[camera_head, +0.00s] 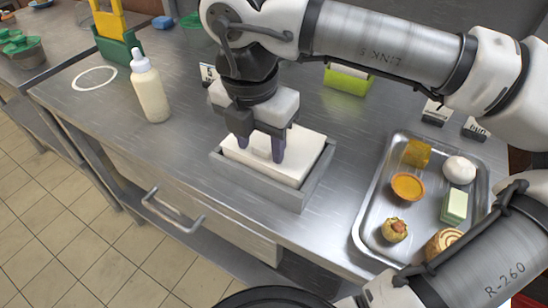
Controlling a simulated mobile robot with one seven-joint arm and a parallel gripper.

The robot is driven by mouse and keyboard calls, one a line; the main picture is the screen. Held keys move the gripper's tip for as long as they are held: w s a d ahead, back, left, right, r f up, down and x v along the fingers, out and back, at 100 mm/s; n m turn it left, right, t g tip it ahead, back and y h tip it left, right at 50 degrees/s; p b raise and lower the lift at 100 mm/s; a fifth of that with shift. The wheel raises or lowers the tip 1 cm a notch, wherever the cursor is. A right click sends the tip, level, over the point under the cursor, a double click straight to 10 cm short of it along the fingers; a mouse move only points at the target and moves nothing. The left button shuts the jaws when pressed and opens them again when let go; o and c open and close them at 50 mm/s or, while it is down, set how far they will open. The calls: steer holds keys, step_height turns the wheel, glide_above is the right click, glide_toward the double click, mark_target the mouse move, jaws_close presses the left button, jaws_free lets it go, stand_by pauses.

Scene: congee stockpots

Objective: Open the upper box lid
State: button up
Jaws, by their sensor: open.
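A grey open-topped box (316,178) sits near the counter's front edge, with a pale cream slab (300,158), which may be its lid, sitting inside its rim. The slab stands slightly above the walls and looks level. My gripper (261,152) points down over the slab's left-middle part, its two dark fingers apart. A small pale part (262,142) shows between the fingers; I cannot tell whether it is a knob on the slab. The fingertips are at or just above the slab's top, and contact cannot be told.
A metal tray (362,222) with several food pieces stands at the right. A cream squeeze bottle (151,92) stands to the left of the box. A green-yellow holder (346,80) and small dark signs (436,112) stand behind. A bar handle (172,212) sticks out below the counter edge.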

steer(key=shift+f, duration=0.3)
steer(key=shift+r+b, duration=0.15)
steer(key=shift+b, duration=0.2)
steer(key=shift+c, duration=0.2)
steer(key=c, duration=0.4)
